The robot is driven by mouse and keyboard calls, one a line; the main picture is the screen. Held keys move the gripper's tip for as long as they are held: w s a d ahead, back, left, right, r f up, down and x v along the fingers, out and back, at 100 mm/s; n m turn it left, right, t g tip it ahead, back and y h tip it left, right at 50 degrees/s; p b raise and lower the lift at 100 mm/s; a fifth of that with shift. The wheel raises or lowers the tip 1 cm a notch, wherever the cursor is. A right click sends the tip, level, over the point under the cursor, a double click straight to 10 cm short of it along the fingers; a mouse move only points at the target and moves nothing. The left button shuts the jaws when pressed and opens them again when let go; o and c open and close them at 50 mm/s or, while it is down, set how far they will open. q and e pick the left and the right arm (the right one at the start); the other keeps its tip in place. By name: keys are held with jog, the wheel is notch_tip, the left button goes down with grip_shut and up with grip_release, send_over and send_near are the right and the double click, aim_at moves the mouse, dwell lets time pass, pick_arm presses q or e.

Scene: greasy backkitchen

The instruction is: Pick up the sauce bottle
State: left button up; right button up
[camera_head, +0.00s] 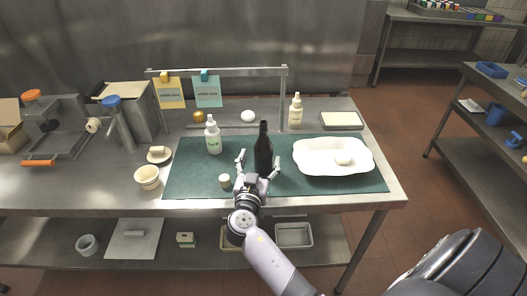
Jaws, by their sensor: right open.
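A dark bottle (263,140), which looks like the sauce bottle, stands upright on the green mat (190,180). My right gripper (258,160) is open just on the near side of it, with one finger to the left and one to the right of the bottle's lower part. I cannot tell whether either finger touches it. The palm hides the bottle's base. My left gripper is not in view.
A white dropper-type bottle (213,138) stands left of the dark bottle, and a small cup (224,181) is near the left finger. Another pale bottle (295,112) stands behind.

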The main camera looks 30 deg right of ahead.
aim_at(262, 154)
jog(key=p+x, duration=0.1)
jog(key=x, duration=0.4)
jog(key=shift+w+d+r+p, duration=0.1)
jog(key=shift+w+d+p, duration=0.05)
jog(key=shift+p, duration=0.15)
jog(key=shift+w+d, duration=0.25)
jog(key=c, duration=1.6)
